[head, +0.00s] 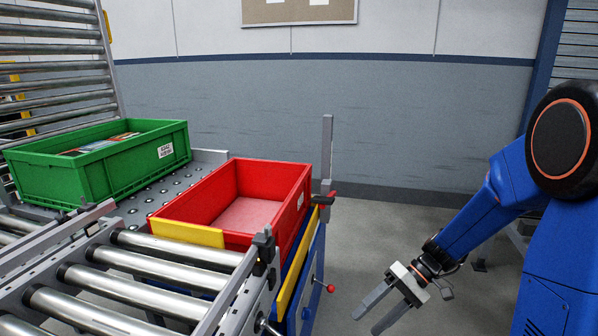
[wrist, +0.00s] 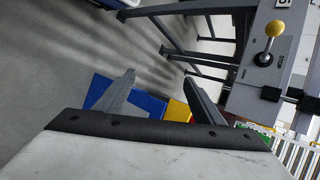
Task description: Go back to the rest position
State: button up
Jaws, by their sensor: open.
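My gripper (head: 388,309) is at the lower right of the head view, above the grey floor and to the right of the conveyor. Its two fingers are spread apart with nothing between them. In the wrist view the gripper (wrist: 160,95) also shows open, its fingers pointing away over the floor. Its fingertips touch nothing that I can see. My blue arm comes in from the right edge of the head view.
A red bin (head: 296,190), empty inside, sits at the end of the roller conveyor (head: 140,285). A green crate (head: 60,180) holding some flat items stands behind left. An upright post (head: 327,150) rises beside the red bin. The floor (head: 400,230) between conveyor and arm is clear.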

jog(key=s+d+r+m+t+h, duration=0.1)
jog(key=s+d+r+t+h, duration=0.3)
jog(key=s, duration=0.4)
jog(key=s+d+r+m+t+h, duration=0.1)
jog(key=s+d+r+t+h, duration=0.3)
jog(key=s+r, duration=0.4)
jog(key=shift+s+d+r+h, duration=0.25)
jog(key=shift+d+r+h, duration=0.5)
jog(key=shift+d, duration=0.45)
jog(key=shift+f, duration=0.1)
dwell(0.3)
